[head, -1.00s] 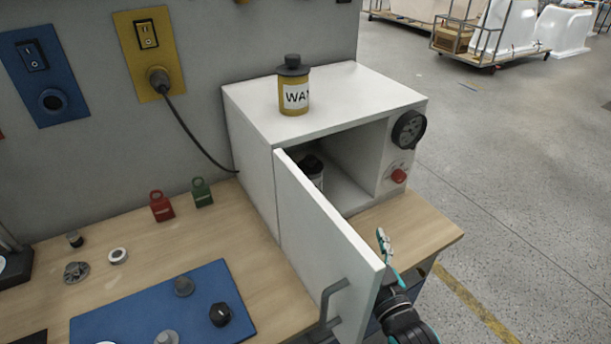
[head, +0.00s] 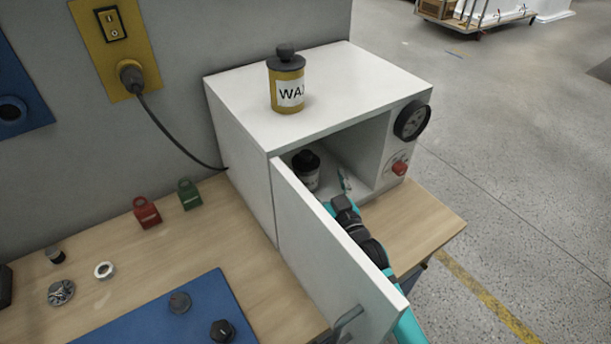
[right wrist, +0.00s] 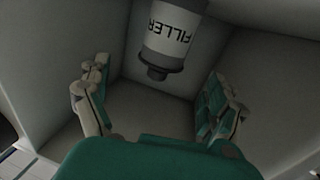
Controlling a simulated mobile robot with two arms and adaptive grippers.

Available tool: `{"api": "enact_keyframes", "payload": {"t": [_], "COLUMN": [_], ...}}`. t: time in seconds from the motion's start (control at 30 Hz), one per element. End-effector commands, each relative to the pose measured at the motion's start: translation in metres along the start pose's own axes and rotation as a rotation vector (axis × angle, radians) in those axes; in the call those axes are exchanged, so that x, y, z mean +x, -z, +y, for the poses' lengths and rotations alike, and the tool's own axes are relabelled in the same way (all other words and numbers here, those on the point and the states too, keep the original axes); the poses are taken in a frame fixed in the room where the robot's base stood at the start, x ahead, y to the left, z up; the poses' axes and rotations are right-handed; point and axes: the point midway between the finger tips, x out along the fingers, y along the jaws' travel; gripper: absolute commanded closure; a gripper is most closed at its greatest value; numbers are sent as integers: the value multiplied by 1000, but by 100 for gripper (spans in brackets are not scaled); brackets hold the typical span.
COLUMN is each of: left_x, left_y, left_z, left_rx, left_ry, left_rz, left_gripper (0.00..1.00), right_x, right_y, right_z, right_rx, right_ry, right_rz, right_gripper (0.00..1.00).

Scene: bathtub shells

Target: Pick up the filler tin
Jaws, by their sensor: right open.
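The filler tin (head: 306,172) stands inside the white cabinet, near its left side. It is a grey tin with a dark lid and a white label. My right gripper (head: 342,190) reaches into the cabinet opening, to the right of the tin in the head view. In the right wrist view its two fingers (right wrist: 160,108) are spread wide and empty, with the tin beyond them and apart from them. My left gripper is out of view.
The cabinet (head: 240,150) has its door (head: 325,235) swung open, left of my right arm. A yellow wax tin (head: 287,84) stands on top. A gauge (head: 411,120) and red knob (head: 400,168) are on the front.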

Motion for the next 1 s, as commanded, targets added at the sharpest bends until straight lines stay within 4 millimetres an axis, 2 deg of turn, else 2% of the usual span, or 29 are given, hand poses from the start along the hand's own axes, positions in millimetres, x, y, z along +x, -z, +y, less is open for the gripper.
{"api": "enact_keyframes", "payload": {"t": [0.1,0.33,0.5,0.63,0.97,1.0], "left_x": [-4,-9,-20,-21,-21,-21], "left_y": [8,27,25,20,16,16], "left_z": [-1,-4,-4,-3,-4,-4], "left_rx": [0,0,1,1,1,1], "left_ry": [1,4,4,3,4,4], "left_rz": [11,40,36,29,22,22], "left_gripper": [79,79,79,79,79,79], "right_x": [16,31,54,69,75,75], "right_y": [1,2,5,2,1,1], "right_z": [0,-1,-4,-3,-3,-3], "right_rx": [0,0,0,0,0,0], "right_ry": [0,0,0,0,0,0], "right_rz": [0,0,-1,-1,0,0], "right_gripper": [7,7,7,7,7,12]}}
